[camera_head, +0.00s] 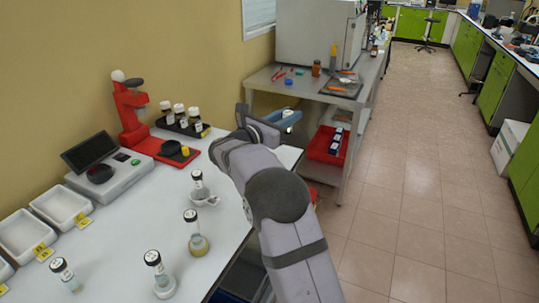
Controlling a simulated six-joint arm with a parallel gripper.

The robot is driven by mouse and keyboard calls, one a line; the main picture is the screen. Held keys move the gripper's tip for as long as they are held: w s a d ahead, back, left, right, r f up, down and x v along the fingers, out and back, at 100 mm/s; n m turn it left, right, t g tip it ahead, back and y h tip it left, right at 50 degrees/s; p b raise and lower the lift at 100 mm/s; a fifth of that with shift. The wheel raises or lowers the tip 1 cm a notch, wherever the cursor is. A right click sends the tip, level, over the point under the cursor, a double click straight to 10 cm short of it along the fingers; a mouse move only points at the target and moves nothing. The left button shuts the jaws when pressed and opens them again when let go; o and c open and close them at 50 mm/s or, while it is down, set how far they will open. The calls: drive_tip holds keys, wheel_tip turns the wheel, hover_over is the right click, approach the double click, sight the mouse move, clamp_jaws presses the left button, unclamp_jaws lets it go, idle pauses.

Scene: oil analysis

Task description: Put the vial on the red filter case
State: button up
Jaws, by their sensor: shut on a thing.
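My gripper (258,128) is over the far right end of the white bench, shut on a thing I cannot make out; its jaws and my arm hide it. A red stand with a red base (165,149) is at the back of the bench, left of my gripper. A black disc lies on the base. A red bin (345,150) holding several small bottles is on the lower shelf at right. I cannot tell which red thing is the filter case. Black-capped vials stand on the bench, including one with yellowish liquid (196,236) and one in a white holder (198,184).
A black rack with several capped bottles (180,117) stands behind the red base. A grey device with a dark screen (90,152) and white trays (60,205) are at left. A steel table (305,85) and a pale blue item (284,119) are beyond my gripper.

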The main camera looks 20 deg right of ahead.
drive_tip(key=shift+w+d+n+t+y, duration=0.3)
drive_tip(key=shift+w+d+n+t, duration=0.15)
drive_tip(key=shift+w, duration=0.2)
drive_tip(key=w+a+f+n+t+y, duration=0.2)
drive_tip(key=w+a+n+t+y, duration=0.1)
drive_tip(key=w+a+t, duration=0.15)
drive_tip(key=shift+g, duration=0.5)
drive_tip(key=shift+w+f+p, duration=0.2)
drive_tip(key=shift+f+p, duration=0.35)
drive_tip(key=shift+f, duration=4.2)
drive_tip(key=shift+f+b, duration=0.2)
drive_tip(key=shift+b, duration=0.1)
drive_tip(key=o, duration=1)
drive_tip(key=shift+r, duration=0.15)
